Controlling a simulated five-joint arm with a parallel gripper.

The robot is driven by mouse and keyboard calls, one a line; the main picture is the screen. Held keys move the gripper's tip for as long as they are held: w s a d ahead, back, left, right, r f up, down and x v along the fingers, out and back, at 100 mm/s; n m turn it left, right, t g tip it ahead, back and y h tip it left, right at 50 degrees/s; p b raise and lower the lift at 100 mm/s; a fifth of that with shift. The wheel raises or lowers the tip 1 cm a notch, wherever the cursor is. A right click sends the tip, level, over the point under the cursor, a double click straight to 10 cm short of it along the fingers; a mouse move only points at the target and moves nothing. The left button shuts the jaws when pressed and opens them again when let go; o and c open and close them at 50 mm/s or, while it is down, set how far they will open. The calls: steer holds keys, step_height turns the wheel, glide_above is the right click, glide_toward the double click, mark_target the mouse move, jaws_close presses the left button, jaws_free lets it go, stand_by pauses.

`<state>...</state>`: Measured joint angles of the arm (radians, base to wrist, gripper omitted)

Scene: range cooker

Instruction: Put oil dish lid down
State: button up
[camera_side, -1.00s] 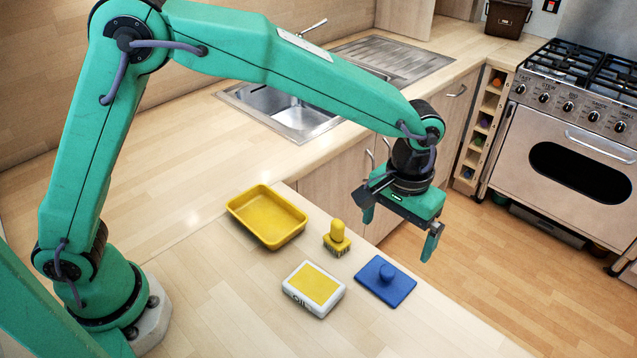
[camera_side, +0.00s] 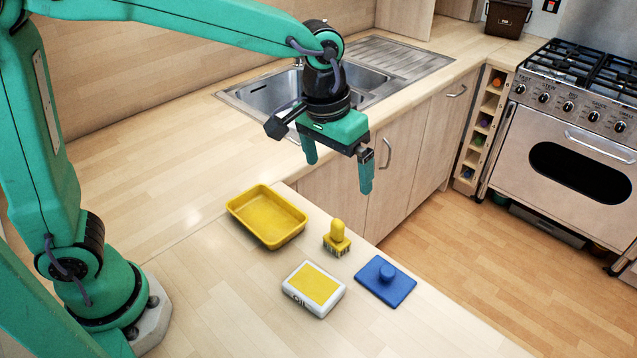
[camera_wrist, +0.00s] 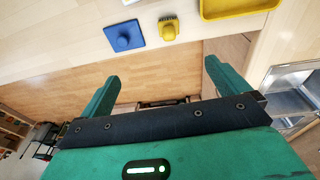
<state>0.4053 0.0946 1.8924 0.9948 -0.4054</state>
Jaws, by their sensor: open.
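The blue lid (camera_side: 385,280) with its round knob lies flat on the wooden worktop near the edge. It also shows in the wrist view (camera_wrist: 123,37). The oil dish (camera_side: 313,288), white with a yellow top face and dark lettering on its front side, sits just left of the lid, apart from it and uncovered by it. My gripper (camera_side: 338,174) is open and empty, raised above and behind these things in the side view. Its two green fingers, seen in the wrist view (camera_wrist: 162,82), are spread with nothing between them.
A yellow brush (camera_side: 337,240) stands upright between the lid and a yellow tray (camera_side: 267,216), which also lies on the worktop. A steel sink (camera_side: 290,97) is behind my gripper. A range cooker (camera_side: 580,150) stands at the right, across the wooden floor. The worktop's front is clear.

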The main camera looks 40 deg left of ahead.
steer(key=s+a+r+t, duration=0.3)
steer(key=s+a+t, duration=0.1)
steer(key=s+a, duration=1.1)
steer(key=shift+s+a+r+y, duration=0.15)
steer(key=shift+s+a+y, duration=0.25)
steer(key=shift+a, duration=0.3)
